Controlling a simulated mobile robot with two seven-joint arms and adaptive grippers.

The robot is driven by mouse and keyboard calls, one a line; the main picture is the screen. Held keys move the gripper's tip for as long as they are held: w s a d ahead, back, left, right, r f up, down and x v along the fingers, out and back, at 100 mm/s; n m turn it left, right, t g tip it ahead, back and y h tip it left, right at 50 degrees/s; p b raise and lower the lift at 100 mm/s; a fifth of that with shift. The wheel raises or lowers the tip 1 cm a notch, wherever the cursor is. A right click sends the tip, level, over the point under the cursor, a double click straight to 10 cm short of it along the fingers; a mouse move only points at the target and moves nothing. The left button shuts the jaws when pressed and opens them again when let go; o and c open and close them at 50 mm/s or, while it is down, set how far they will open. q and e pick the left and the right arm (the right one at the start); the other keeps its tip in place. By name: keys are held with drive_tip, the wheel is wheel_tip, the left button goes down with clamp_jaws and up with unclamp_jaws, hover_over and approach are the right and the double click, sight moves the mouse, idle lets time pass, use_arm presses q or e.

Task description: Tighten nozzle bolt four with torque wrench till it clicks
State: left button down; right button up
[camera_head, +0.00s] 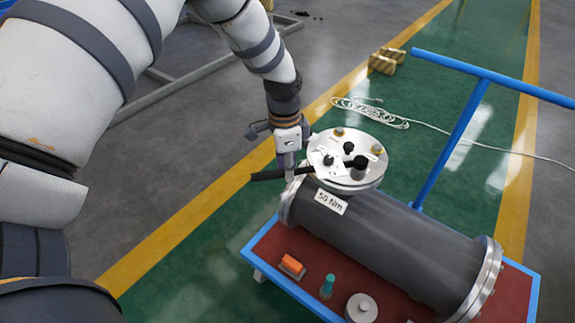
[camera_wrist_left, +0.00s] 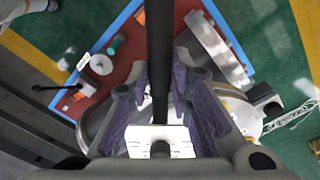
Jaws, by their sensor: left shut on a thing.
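My left gripper (camera_head: 287,172) is shut on the black handle of the torque wrench (camera_head: 267,175), at the left side of the nozzle flange. The wrench runs from the gripper across the pale round flange (camera_head: 345,181). In the left wrist view the black handle (camera_wrist_left: 160,45) passes between the purple-padded fingers (camera_wrist_left: 160,110). Several bolts and knobs stand on the flange, including brass-coloured ones (camera_head: 339,132) and black ones (camera_head: 348,147). I cannot tell which is bolt four, nor whether the wrench head is seated on a bolt. My right gripper is not in view.
The dark shell (camera_head: 390,235), with a "50 Nm" label (camera_head: 331,201), lies on a red-topped blue cart (camera_head: 258,262). An orange block (camera_head: 291,266), a teal bottle (camera_head: 327,287) and a grey disc (camera_head: 361,309) sit in front. The blue push handle (camera_head: 465,125) and coiled cable (camera_head: 368,112) are behind.

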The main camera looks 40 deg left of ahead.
use_arm(q)
drive_tip(key=shift+w+r+p, duration=0.15)
drive_tip(key=shift+r+p, duration=0.7)
drive_tip(key=shift+r, duration=2.3)
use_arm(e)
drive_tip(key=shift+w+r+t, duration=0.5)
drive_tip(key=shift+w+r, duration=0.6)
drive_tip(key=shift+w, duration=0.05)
